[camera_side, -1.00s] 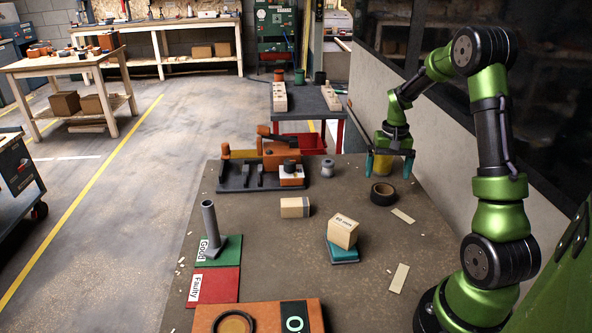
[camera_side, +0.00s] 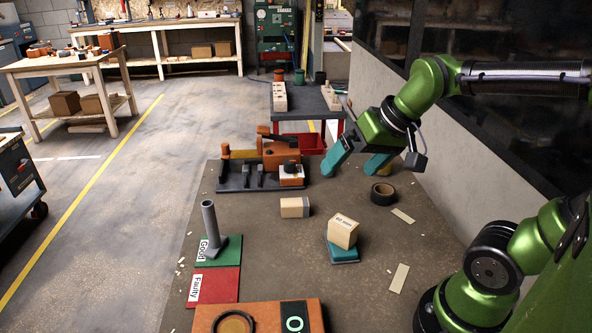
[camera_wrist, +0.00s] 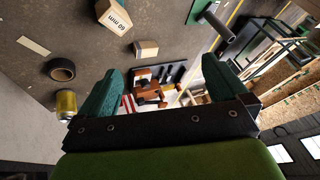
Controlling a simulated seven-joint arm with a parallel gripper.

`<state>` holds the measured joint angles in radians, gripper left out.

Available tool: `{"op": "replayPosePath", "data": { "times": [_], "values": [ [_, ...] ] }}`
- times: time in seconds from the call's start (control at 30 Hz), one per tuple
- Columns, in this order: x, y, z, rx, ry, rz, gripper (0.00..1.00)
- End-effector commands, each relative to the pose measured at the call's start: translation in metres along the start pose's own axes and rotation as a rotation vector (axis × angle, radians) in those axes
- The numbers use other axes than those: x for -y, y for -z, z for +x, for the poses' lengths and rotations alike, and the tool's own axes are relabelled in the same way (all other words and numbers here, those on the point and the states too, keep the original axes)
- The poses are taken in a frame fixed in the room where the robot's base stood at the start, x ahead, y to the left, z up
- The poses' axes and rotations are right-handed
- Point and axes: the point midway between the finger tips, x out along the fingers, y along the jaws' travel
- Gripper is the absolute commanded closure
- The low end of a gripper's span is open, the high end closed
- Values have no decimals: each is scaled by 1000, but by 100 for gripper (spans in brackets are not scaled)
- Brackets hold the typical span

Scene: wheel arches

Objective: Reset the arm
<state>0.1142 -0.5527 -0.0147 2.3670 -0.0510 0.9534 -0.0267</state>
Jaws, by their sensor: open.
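My green arm reaches in from the right in the side view. My gripper (camera_side: 351,172) has teal fingers set wide apart with nothing between them. It hangs above the far right part of the grey work table (camera_side: 260,270), tilted with its fingers pointing down and left. In the wrist view my gripper (camera_wrist: 168,95) also shows two separate teal fingers. The orange fixture on its dark base (camera_side: 280,160) stands left of the gripper. The yellow can (camera_side: 384,169) is partly hidden behind a finger.
A black tape roll (camera_side: 383,194), a wooden block (camera_side: 295,207) and a labelled block (camera_side: 343,231) on a teal pad (camera_side: 342,254) lie on the table. A grey post (camera_side: 209,220) stands on the green Good plate (camera_side: 231,249). A red Faulty plate (camera_side: 216,285) is beside it. A wall borders the right.

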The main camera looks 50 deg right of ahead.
Motion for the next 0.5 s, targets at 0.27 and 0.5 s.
{"op": "replayPosePath", "data": {
  "times": [0.27,0.5],
  "values": [
    [22,-43,-13,-56,109,-84,0],
    [22,-44,-13,-56,111,-84,0]
  ]
}}
